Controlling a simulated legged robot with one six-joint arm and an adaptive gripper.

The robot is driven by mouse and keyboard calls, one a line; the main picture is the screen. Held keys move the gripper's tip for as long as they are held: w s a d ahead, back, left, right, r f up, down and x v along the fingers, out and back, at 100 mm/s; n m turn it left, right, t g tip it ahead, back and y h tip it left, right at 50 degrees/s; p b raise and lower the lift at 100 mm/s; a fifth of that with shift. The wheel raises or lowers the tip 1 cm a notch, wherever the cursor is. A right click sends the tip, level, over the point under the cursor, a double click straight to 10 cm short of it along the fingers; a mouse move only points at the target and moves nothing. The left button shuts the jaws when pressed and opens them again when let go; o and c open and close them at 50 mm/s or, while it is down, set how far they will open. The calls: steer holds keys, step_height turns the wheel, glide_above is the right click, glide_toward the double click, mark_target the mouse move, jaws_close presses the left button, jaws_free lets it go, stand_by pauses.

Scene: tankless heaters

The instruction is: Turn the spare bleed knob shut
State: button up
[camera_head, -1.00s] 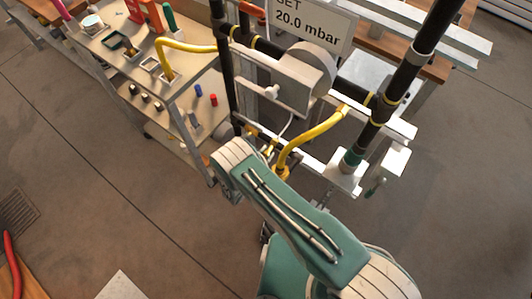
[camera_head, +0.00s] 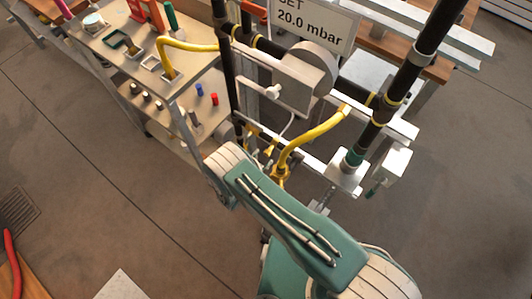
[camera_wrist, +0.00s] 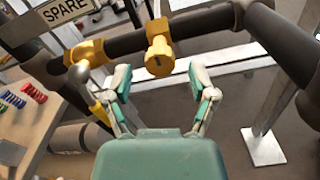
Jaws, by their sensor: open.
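In the wrist view a yellow faceted knob (camera_wrist: 160,56) with a small dark mark on its face stands out from a dark horizontal pipe. A SPARE sign (camera_wrist: 67,10) hangs at upper left, above a yellow valve fitting (camera_wrist: 84,54) on the same pipe. My gripper (camera_wrist: 159,80) is open and empty. Its two fingers stand left and right of the knob, with the knob centred just beyond the tips and no contact visible. In the head view my own arm hides the gripper, and I cannot make out the knob there.
A grey ball-ended lever (camera_wrist: 79,74) hangs from the yellow fitting, close to my left finger. Red and blue springs (camera_wrist: 34,92) lie on the bench at left. A 20.0 mbar sign (camera_head: 303,22), a yellow hose (camera_head: 312,133) and dark pipes crowd the frame.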

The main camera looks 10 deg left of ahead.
steer(key=v, duration=0.9)
steer(key=shift+s+a, duration=0.15)
steer(key=shift+f, duration=0.1)
